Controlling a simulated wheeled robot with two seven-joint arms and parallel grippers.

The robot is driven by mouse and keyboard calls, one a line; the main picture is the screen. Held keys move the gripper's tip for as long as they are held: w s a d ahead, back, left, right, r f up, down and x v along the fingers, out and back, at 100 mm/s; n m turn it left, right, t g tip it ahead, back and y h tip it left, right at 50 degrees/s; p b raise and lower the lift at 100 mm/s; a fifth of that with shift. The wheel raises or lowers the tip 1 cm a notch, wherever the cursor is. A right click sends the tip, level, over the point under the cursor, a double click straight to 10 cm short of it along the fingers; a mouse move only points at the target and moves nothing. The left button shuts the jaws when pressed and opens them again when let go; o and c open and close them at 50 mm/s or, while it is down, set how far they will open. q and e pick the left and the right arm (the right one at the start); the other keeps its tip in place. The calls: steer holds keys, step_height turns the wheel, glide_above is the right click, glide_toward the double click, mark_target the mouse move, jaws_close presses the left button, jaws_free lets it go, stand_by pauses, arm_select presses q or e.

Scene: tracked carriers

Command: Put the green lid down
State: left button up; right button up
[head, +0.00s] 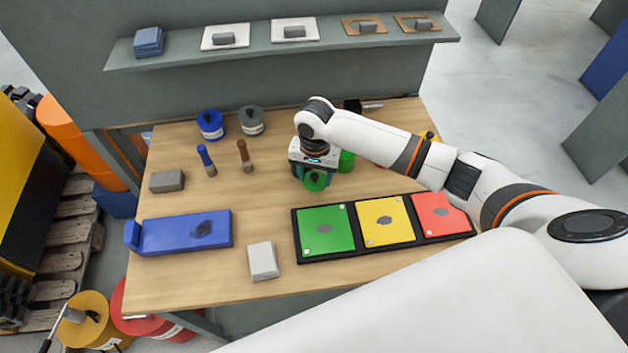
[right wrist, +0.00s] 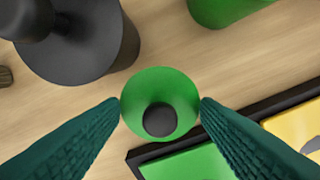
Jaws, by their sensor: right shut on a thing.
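My right gripper (head: 315,176) is over the middle of the table, pointing down. It is shut on the green lid (head: 316,182), a round disc with a dark knob. In the right wrist view the lid (right wrist: 160,78) sits between the two dark green fingertips, touching both. Its height above the table is hard to tell. A green can (head: 347,161) stands just behind and to the right of the gripper, partly hidden by the arm; it also shows at the top of the right wrist view (right wrist: 222,8). My left gripper is not in view.
A black tray (head: 297,252) with green, yellow and red plates lies in front. A grey can (head: 252,122) and a blue can (head: 210,125) stand behind left, near two brushes. A blue holder (head: 170,234) and a pale block (head: 263,261) are left. Wood is bare left of the gripper.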

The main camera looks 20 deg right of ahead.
mark_target(315, 179)
steer(key=shift+f, duration=1.8)
steer(key=shift+f, duration=0.15)
steer(key=o, duration=1)
steer(key=shift+c, duration=0.2)
